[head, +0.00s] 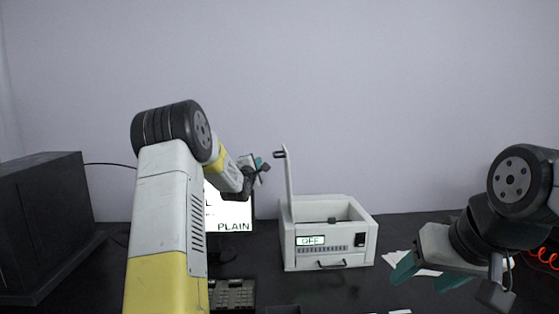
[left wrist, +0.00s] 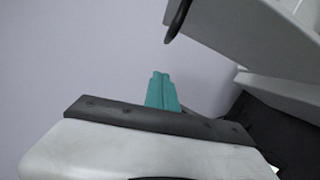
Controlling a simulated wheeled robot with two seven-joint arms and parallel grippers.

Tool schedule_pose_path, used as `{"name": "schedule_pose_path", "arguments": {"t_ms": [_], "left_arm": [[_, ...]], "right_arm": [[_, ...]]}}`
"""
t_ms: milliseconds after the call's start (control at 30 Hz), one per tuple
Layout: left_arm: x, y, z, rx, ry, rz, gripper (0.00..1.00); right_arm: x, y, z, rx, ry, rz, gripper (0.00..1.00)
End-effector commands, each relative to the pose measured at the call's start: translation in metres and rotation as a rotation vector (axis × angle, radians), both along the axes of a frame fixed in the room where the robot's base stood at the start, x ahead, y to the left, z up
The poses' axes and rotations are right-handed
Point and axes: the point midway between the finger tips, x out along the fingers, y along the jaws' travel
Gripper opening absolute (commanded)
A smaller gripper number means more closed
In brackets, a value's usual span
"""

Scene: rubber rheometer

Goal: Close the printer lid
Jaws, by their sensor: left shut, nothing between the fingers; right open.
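The white printer (head: 302,258) stands on the dark table right of centre, and its display reads OFF. Its lid (head: 289,185) stands upright at the left side, with a black handle (head: 280,154) at the top. The box is open above. My left gripper (head: 264,165) is shut and empty, just left of the lid near handle height; whether it touches is hard to tell. In the left wrist view its teal fingers (left wrist: 161,88) are together, with the black handle (left wrist: 177,20) above them, apart in the picture. My right gripper (head: 418,282) is open and empty, right of the printer.
A monitor (head: 229,216) and keyboard (head: 232,294) are behind and beside my left arm. A black box (head: 40,225) stands at far left. White papers (head: 400,258) lie right of the printer, and a red coiled cable (head: 541,256) is at far right.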

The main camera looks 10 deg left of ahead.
Motion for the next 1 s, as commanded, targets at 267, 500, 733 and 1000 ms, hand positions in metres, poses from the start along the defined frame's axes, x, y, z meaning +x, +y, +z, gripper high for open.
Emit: {"name": "schedule_pose_path", "arguments": {"t_ms": [267,500,733,1000], "left_arm": [[0.015,-0.032,0.01,0.001,0.0,-0.002,0.0],[0.016,-0.037,0.012,0.002,0.001,0.0,0.0],[0.016,-0.037,0.012,0.002,0.001,0.0,0.0],[0.017,-0.041,0.018,0.045,0.011,-0.002,0.0]], "right_arm": [[0.0,0.0,0.0,0.0,0.0,0.0,0.61],[0.0,0.0,0.0,0.0,0.0,0.0,0.61],[0.0,0.0,0.0,0.0,0.0,0.0,0.61],[0.0,0.0,0.0,0.0,0.0,0.0,0.61]]}}
